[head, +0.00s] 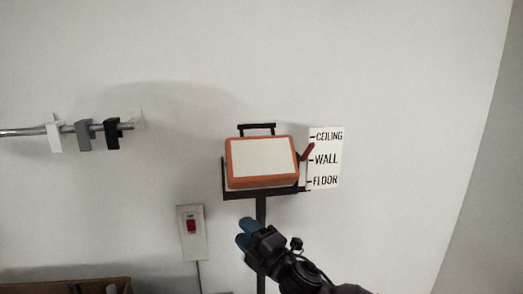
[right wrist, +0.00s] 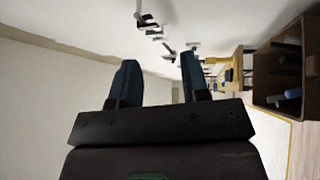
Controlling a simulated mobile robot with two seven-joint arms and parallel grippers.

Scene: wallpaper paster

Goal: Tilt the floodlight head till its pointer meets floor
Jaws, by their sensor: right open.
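The floodlight head (head: 262,162) is an orange-framed lamp with a pale face, held in a dark bracket on a black stand, with a black handle (head: 257,127) on top. Its red pointer (head: 307,152) sits between the CEILING and WALL marks, tilted upward. The white label plate (head: 327,157) reads CEILING, WALL and FLOOR from top to bottom. My right gripper (head: 242,232) is below the lamp, in front of the stand's pole, touching nothing that I can see. In the right wrist view its blue fingers (right wrist: 158,85) are apart and empty. My left gripper is not in view.
A rail (head: 30,131) with white, grey and black clips is on the wall at the left. A switch box (head: 192,232) with a red switch is left of the pole. A brown box (head: 65,287) stands at the lower left. The space around the lamp is clear.

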